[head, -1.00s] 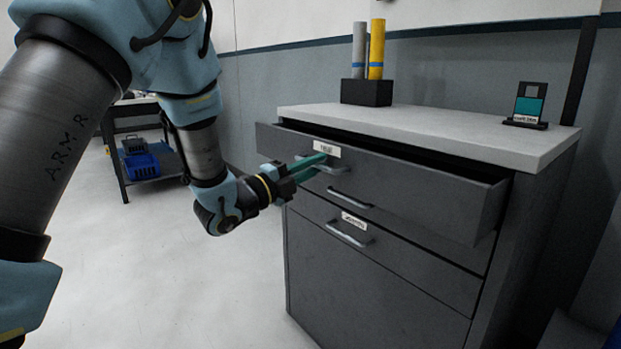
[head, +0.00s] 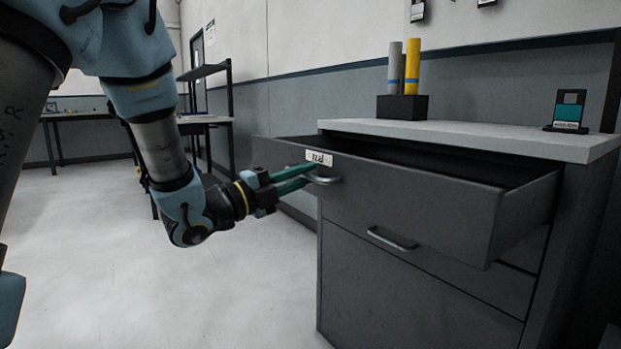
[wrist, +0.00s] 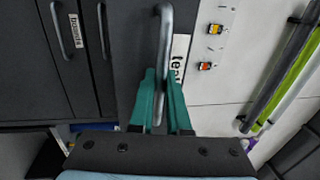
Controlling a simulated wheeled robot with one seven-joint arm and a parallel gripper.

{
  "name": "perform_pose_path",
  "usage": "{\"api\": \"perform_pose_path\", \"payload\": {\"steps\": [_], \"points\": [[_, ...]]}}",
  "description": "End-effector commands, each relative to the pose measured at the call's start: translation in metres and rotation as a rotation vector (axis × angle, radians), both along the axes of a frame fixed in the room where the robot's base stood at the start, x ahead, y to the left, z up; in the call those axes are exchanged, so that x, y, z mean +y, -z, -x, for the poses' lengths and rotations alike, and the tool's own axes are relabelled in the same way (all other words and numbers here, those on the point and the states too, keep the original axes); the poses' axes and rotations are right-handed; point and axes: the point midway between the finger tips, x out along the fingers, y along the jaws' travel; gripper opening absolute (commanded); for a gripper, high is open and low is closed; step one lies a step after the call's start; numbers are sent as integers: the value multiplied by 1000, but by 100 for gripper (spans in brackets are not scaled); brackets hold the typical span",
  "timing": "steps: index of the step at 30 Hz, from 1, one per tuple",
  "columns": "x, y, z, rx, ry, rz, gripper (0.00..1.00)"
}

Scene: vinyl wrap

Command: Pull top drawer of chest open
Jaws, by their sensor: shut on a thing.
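The dark grey chest (head: 420,275) stands at the right in the head view, under a light grey top. Its top drawer (head: 420,200) is pulled well out, and its dark inside shows above the front panel. The drawer has a metal bar handle (head: 324,179) beside a small white label. My gripper (head: 312,175), with green fingers, is shut on this handle. In the wrist view the handle (wrist: 165,50) runs between the two green fingers (wrist: 160,105). The drawer's contents cannot be made out.
A black holder (head: 402,108) with a grey and a yellow roll stands on the chest top, with a small teal-fronted stand (head: 568,110) at its right. The lower drawers are shut, one with a handle (head: 392,238). Pale floor (head: 200,290) is clear left of the chest.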

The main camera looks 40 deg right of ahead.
Motion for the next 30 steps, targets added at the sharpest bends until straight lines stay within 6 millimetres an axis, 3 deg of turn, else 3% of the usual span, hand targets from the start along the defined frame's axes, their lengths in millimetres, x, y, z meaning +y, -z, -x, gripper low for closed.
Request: {"api": "perform_pose_path", "payload": {"steps": [8,9,11,20,25,30], "points": [[0,1,-1,1,-2,-3,0],[0,1,-1,1,-2,-3,19],[0,1,-1,1,-2,-2,26],[2,1,-1,0,-1,-1,27],[20,4,-3,2,-5,-2,27],[54,11,-5,1,-6,-1,27]]}}
